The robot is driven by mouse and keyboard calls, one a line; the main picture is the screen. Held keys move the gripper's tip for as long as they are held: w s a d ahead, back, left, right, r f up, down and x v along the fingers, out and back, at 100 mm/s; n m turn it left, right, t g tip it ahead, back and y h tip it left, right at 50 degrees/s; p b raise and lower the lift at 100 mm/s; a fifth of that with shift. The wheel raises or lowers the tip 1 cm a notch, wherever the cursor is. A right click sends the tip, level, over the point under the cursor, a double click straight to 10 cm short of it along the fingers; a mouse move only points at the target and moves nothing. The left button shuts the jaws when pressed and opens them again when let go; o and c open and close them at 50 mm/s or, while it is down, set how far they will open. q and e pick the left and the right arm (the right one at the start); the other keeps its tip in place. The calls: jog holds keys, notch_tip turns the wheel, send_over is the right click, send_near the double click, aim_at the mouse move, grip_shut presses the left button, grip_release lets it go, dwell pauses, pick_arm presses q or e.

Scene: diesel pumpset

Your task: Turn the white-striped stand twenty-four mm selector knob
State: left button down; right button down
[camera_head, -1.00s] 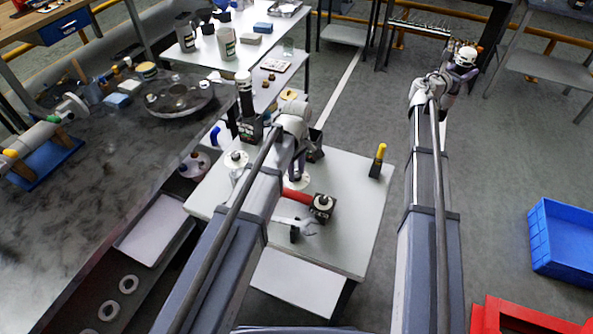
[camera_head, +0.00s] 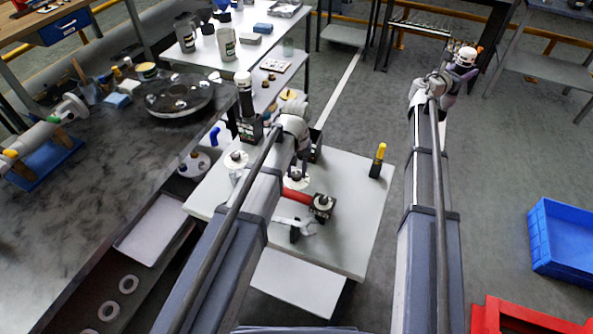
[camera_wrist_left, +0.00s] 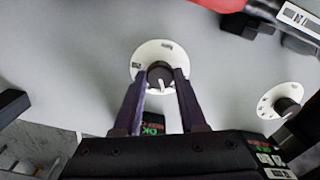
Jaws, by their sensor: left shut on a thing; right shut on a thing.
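A round black selector knob with a white pointer line (camera_wrist_left: 160,76) sits on a white dial plate (camera_wrist_left: 150,52) in the left wrist view. My left gripper (camera_wrist_left: 160,82) has one finger on each side of this knob and is shut on it. In the head view the dial (camera_head: 297,182) is partly hidden under my left gripper (camera_head: 298,171). A second dial with a dark knob (camera_wrist_left: 284,105) stands to the right in the left wrist view, clear of the fingers. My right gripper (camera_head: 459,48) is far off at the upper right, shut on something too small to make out.
The pale table (camera_head: 350,215) also bears a red-handled tool with a dark block (camera_head: 322,205), a grey wrench-like part (camera_head: 303,228) and a yellow-topped black item (camera_head: 378,160). A blue crate (camera_head: 560,240) stands on the floor at right. The table's right side is mostly clear.

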aim_at(297, 174)
pick_arm(q)
jog(key=m, duration=0.5)
jog(key=shift+m, duration=2.4)
jog(key=shift+c, duration=2.3)
grip_release()
jog(key=shift+r, duration=0.15)
notch_tip(297, 174, up, 12)
jog(key=p, duration=1.2)
jog(key=shift+f, duration=0.2)
